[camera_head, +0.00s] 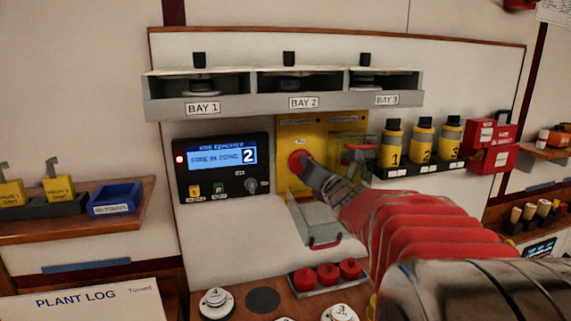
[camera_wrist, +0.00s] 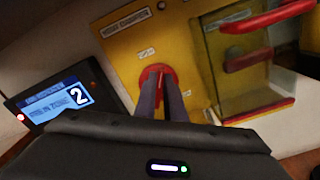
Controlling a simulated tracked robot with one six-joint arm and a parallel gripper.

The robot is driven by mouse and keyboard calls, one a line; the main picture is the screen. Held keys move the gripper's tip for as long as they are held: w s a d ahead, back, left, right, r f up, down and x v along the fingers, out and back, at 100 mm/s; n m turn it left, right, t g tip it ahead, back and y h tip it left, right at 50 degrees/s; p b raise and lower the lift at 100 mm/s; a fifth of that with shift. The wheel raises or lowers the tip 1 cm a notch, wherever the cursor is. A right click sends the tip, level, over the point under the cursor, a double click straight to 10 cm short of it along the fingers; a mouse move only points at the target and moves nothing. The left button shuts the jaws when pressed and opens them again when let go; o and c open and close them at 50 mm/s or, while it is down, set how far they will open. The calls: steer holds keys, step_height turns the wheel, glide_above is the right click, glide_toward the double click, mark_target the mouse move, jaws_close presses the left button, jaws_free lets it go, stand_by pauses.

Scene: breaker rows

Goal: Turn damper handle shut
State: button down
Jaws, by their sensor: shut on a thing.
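The yellow panel (camera_head: 292,125) is on the wall below the bays, and its round red handle (camera_head: 296,160) is at its middle. The handle also shows in the wrist view (camera_wrist: 156,70), with red visible around and between my fingers. My gripper (camera_head: 304,164) is shut on the red handle, reaching in from the lower right. In the wrist view my gripper's two dark fingers (camera_wrist: 163,88) meet the handle. They hide part of it, so its exact angle is unclear. The panel's small labels are too blurred to read fully.
A clear-covered yellow box (camera_head: 350,146) with red bars is right of the handle. A display (camera_head: 222,168) reading zone 2 is at left. Several yellow canisters (camera_head: 422,146) stand at right. An open grey flap or tray (camera_head: 315,222) hangs below the panel.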

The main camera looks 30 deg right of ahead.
steer(key=shift+s+d+f+m, duration=0.1)
steer(key=shift+d+m, duration=0.05)
steer(key=shift+m, duration=0.45)
steer(key=c, duration=1.8)
jaws_free()
steer(key=shift+c, duration=0.2)
